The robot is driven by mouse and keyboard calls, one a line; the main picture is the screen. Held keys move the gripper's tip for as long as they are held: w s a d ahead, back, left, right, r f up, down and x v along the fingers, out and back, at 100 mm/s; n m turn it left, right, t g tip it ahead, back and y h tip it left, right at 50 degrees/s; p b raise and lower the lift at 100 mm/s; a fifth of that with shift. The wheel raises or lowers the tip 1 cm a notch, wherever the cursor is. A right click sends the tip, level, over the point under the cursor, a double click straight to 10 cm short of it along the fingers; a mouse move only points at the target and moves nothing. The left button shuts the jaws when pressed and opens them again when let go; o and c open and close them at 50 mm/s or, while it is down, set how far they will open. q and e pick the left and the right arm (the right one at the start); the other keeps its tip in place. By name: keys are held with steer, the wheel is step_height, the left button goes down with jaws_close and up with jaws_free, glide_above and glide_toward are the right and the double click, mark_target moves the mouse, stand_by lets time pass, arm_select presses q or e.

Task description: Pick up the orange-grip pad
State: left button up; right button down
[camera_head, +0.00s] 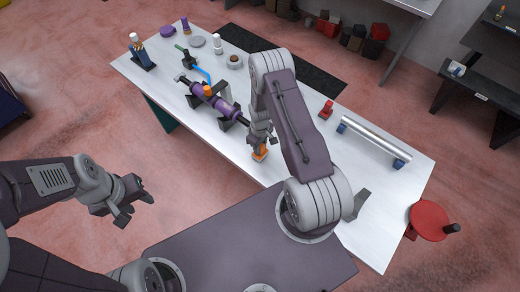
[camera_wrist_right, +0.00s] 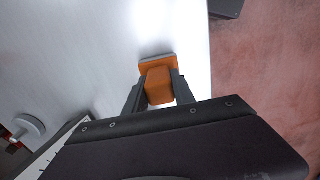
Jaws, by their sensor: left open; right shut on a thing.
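The orange-grip pad (camera_head: 260,153) is at the near edge of the white table, under my right gripper (camera_head: 262,142). In the right wrist view the pad's orange grip (camera_wrist_right: 158,86) sits between the two dark fingers of my right gripper (camera_wrist_right: 158,92), which is shut on it. The wider orange base of the pad shows beyond the grip. I cannot tell whether the pad touches the table. My left gripper (camera_head: 128,207) is open and empty, off the table to the left, above the floor.
The white table (camera_head: 300,190) holds a purple cylinder on stands (camera_head: 212,101), a silver tube on blue blocks (camera_head: 372,140) and a small red object (camera_head: 327,110). A red round stool (camera_head: 429,221) stands by the right corner. The table's right front part is mostly clear.

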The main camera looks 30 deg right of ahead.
mark_target(261, 146)
steer(key=r, duration=0.1)
steer(key=r+b, duration=0.1)
steer(key=r, duration=0.1)
steer(key=shift+s, duration=0.3)
steer(key=s+a+r+b, duration=0.1)
steer(key=s+r+b, duration=0.1)
steer(key=s+r, duration=0.4)
steer(key=s, duration=0.5)
steer(key=shift+a+r, duration=0.4)
steer(key=c, duration=1.8)
jaws_free()
jaws_close()
